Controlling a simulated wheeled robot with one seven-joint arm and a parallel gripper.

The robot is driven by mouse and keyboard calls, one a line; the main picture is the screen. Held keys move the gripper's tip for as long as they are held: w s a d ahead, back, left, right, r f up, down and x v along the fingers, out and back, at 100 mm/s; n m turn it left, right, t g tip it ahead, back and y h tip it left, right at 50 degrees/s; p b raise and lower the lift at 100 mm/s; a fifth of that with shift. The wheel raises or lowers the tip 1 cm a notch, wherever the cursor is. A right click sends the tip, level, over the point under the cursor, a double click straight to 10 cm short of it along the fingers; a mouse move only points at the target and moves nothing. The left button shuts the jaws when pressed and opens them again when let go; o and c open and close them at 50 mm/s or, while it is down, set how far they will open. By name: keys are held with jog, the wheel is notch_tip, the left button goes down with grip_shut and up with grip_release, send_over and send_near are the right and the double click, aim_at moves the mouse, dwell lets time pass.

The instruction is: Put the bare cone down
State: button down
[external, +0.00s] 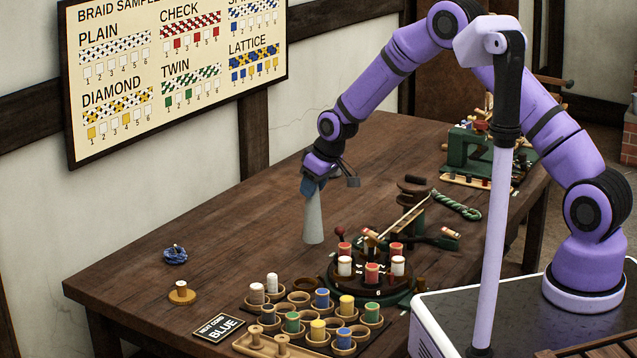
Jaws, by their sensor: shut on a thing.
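A pale grey bare cone (313,222) stands upright below my gripper (313,186). My gripper points down and is shut on the cone's narrow top end. The cone's wide lower end is at or just above the brown wooden table (215,235); I cannot tell whether it touches.
A round braiding stand (343,290) with red and white spools is right of the cone. The table's back left is clear.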

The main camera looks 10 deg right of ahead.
jog(key=w+a+f, duration=0.2)
jog(key=w+a, duration=0.1)
jog(key=w, duration=0.4)
jog(key=w+a+f, duration=0.3)
jog(key=w, duration=0.4)
jog(key=shift+w, duration=0.2)
jog(key=shift+a+f, duration=0.1)
jog(key=shift+f, duration=0.05)
jog(key=c, duration=0.8)
grip_release()
jog(key=v, duration=1.2)
